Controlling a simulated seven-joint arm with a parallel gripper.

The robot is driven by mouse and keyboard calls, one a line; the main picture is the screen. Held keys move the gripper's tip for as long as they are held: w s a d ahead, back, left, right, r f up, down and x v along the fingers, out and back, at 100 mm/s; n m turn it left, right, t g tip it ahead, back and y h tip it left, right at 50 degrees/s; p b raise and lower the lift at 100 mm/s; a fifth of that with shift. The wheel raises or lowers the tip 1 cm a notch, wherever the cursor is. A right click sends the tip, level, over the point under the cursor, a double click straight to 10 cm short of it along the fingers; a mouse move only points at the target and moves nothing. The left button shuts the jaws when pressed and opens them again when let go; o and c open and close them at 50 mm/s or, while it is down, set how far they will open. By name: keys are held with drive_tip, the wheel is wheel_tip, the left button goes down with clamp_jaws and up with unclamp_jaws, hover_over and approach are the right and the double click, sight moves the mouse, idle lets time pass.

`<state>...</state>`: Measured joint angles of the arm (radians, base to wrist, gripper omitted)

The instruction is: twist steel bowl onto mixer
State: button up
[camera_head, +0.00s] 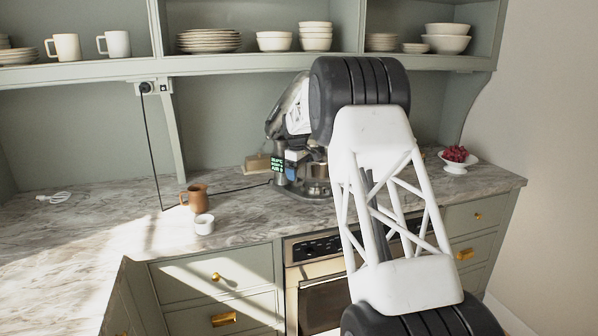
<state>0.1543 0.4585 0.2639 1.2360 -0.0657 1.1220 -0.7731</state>
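The mixer (285,100) stands at the back of the marble counter, with its silver and dark head tilted up. My arm covers its right side. The steel bowl (318,186) shows as a small shiny shape low at the mixer's base, largely hidden. I cannot tell whether it is seated in the base. My gripper (291,176) is small and partly hidden among the dark parts beside the bowl, below a green-lit display. Its fingers cannot be made out clearly, nor whether they touch the bowl.
A brown pitcher (196,197) and a white cup (204,224) stand left of the mixer. A black cord (152,150) runs from the outlet across the counter. A white bowl of red fruit (456,160) stands at right. Shelves with dishes (209,41) hang above. The left counter is mostly clear.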

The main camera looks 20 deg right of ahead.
idle(0.3)
drive_tip(key=shift+s+a+r, duration=0.1)
drive_tip(key=shift+a+r, duration=0.05)
drive_tip(key=shift+r, duration=1.8)
drive_tip(key=shift+s+a+r, duration=0.1)
drive_tip(key=shift+a+r, duration=0.05)
drive_tip(key=shift+r, duration=1.75)
drive_tip(key=shift+s+r, duration=0.1)
